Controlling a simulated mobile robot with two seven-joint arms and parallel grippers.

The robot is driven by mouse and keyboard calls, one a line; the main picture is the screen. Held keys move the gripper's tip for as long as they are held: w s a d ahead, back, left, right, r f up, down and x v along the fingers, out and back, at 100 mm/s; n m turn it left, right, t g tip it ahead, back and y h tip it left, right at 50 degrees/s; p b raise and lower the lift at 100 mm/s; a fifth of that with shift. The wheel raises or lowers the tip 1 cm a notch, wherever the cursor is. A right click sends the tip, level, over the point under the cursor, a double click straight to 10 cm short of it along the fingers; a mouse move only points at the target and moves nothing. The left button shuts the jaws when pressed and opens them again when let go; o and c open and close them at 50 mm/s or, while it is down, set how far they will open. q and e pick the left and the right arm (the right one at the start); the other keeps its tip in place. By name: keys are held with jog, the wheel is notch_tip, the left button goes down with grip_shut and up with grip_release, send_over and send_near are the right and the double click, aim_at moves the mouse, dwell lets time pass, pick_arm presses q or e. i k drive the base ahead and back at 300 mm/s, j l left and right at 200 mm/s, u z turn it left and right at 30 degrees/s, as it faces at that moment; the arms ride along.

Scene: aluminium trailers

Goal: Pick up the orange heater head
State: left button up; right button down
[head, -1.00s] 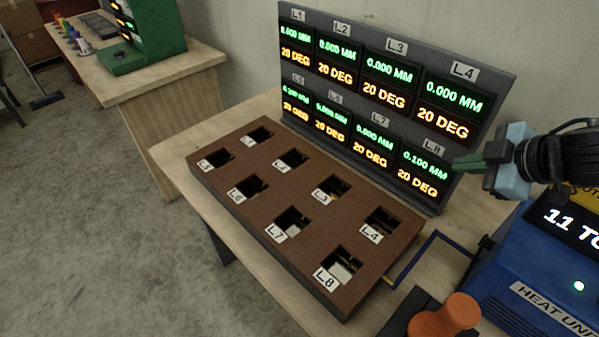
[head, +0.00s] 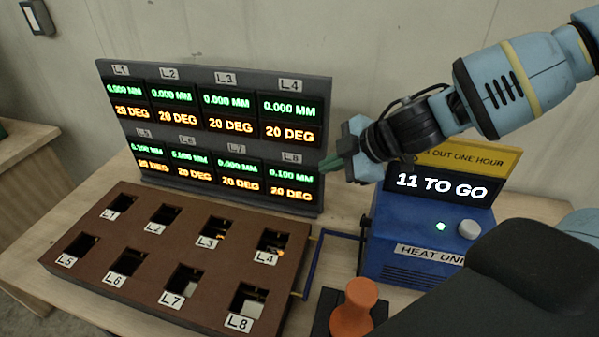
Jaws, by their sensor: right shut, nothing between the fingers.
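The orange heater head (head: 352,308) stands upright on a dark base (head: 322,318) at the bottom of the head view, in front of the blue heat unit. My right gripper (head: 330,164) comes in from the right, in front of the display panel near the L8 readout. Its greenish fingers are shut and hold nothing. It is above and behind the heater head, clear of it. My left gripper is out of view.
The blue heat unit (head: 415,245) reads "11 TO GO". A brown block (head: 150,262) with labelled openings L1 to L8 lies left of the heater head. The display panel (head: 240,84) stands behind it. Blue and yellow tubing (head: 312,262) runs between block and unit. My dark arm link covers the lower right.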

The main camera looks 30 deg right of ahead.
aim_at(352, 318)
jog(key=z, duration=1.35)
jog(key=k+l, duration=0.35)
jog(key=k, duration=0.1)
